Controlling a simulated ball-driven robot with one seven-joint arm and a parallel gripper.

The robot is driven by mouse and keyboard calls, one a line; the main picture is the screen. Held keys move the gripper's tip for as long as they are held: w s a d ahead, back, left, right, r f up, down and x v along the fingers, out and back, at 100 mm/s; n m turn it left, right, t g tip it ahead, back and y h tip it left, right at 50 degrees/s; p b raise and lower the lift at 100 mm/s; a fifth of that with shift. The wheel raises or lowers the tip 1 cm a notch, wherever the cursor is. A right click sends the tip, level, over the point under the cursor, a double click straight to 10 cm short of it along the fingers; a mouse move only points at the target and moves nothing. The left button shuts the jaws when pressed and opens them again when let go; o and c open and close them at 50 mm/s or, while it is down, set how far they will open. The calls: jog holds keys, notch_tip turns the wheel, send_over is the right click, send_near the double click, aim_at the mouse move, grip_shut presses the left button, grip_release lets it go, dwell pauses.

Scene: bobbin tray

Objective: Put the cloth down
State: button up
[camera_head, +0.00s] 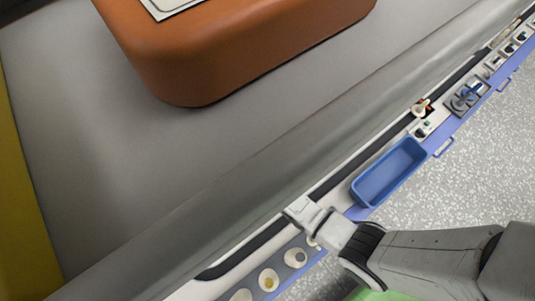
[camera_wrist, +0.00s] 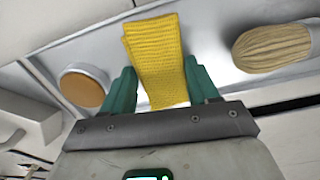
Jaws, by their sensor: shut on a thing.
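My gripper (camera_wrist: 161,84) has teal fingers, and they are shut on a yellow knitted cloth (camera_wrist: 154,45) in the wrist view. The cloth is a folded strip that sticks out beyond the fingertips. In the head view my gripper (camera_head: 306,213) is over the long narrow tray strip, between the blue bin and several round pale pieces. The cloth cannot be made out in the head view. Whether its far end touches anything is unclear.
A blue bin (camera_head: 388,172), seemingly empty, sits on the strip. Round pale pieces (camera_head: 295,257) lie below my gripper in the head view. A ridged beige oval (camera_wrist: 272,47) and a brown round piece (camera_wrist: 84,87) flank the cloth. A large orange-brown block (camera_head: 230,50) stands beyond.

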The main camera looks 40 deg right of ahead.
jog(key=o, duration=1.4)
jog(key=shift+f, duration=0.1)
jog(key=shift+o, duration=0.2)
notch_tip(320, 180, up, 12)
jog(key=p, duration=0.5)
jog(key=shift+a, duration=0.1)
